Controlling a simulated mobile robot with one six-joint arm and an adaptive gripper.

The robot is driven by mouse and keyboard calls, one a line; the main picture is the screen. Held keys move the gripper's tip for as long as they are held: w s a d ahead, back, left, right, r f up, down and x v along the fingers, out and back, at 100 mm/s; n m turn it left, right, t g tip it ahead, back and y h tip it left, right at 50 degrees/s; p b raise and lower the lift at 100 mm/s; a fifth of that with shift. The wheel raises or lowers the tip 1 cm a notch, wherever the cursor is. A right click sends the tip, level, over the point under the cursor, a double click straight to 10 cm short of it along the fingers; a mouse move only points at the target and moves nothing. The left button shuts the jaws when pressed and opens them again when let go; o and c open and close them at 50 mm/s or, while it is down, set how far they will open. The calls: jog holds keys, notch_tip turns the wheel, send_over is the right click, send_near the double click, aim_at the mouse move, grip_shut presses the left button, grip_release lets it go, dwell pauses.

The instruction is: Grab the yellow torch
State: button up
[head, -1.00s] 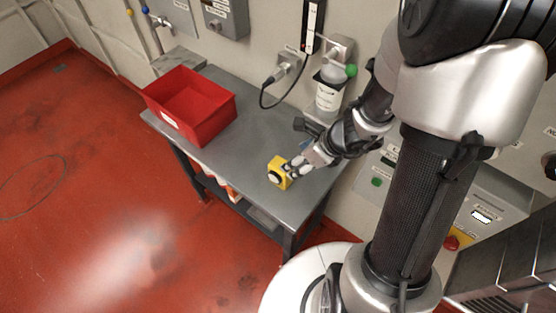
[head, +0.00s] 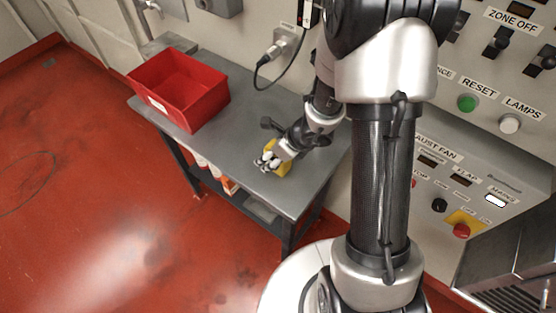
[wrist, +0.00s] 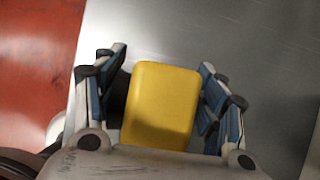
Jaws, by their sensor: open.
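The yellow torch (wrist: 161,105) is a boxy yellow block with rounded corners. In the wrist view it stands between the blue-padded fingers of my gripper (wrist: 160,95), with a gap on both sides. My gripper is open around it. In the head view the torch (head: 284,169) is on the grey table near its front edge, partly hidden by my gripper (head: 267,162). The lower part of the torch is hidden behind the gripper's palm in the wrist view.
A red bin (head: 203,95) stands at the left end of the grey table (head: 240,130). A cable (head: 283,82) hangs from a wall socket behind the table. A control panel (head: 480,130) is on the wall at the right. The table is clear between the bin and my gripper.

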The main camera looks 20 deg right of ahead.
jog(key=c, duration=1.4)
